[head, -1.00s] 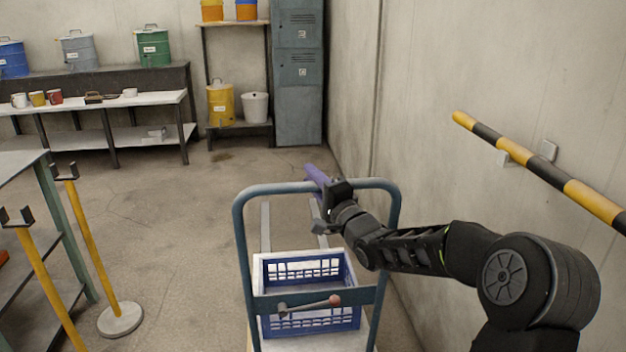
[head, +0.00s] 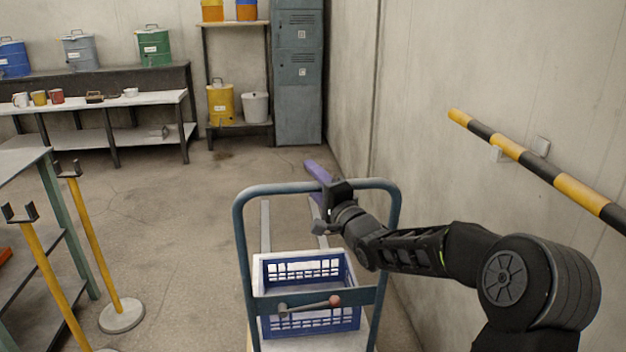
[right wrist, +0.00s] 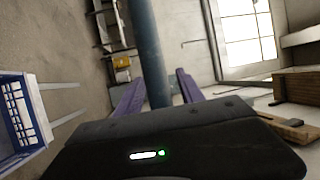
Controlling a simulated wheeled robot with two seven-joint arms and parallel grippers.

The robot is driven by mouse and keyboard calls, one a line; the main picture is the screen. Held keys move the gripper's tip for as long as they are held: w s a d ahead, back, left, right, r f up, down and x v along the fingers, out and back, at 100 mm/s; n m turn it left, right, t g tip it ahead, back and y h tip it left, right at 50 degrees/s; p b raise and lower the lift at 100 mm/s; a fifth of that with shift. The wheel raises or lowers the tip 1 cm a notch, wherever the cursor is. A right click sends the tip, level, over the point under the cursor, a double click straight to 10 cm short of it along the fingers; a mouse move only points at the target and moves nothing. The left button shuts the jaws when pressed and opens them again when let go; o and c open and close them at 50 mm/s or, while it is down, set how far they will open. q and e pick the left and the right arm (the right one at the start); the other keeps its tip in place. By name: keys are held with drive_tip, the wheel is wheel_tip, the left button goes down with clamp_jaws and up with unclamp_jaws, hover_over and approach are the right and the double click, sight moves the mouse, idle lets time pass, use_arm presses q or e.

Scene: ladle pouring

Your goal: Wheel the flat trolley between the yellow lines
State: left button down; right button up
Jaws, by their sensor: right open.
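The flat trolley shows in the head view by its blue-green tube handle (head: 243,230), with its pale deck (head: 335,343) at the bottom edge. A blue crate (head: 310,325) with a pale rim stands on the deck; it also shows in the right wrist view (right wrist: 12,115). My right gripper (head: 318,185) is at the top bar of the handle. In the right wrist view its purple fingers (right wrist: 158,90) stand open on either side of the blue tube (right wrist: 147,45). Two pale strips (head: 265,225) lie on the floor beyond the trolley; they look grey, not clearly yellow. My left gripper is out of view.
A concrete wall with a black-and-yellow bar (head: 540,165) runs close on the right. Yellow posts (head: 95,240) and a green-legged table (head: 65,210) stand at left. A locker (head: 298,80) and shelf are at the back. The middle floor is clear.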

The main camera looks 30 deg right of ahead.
drive_tip(key=s+f, duration=0.1)
drive_tip(key=s, duration=0.6)
drive_tip(key=shift+s+d+f, duration=0.2)
drive_tip(key=shift+s+d, duration=0.05)
drive_tip(key=shift+s, duration=0.1)
idle(0.4)
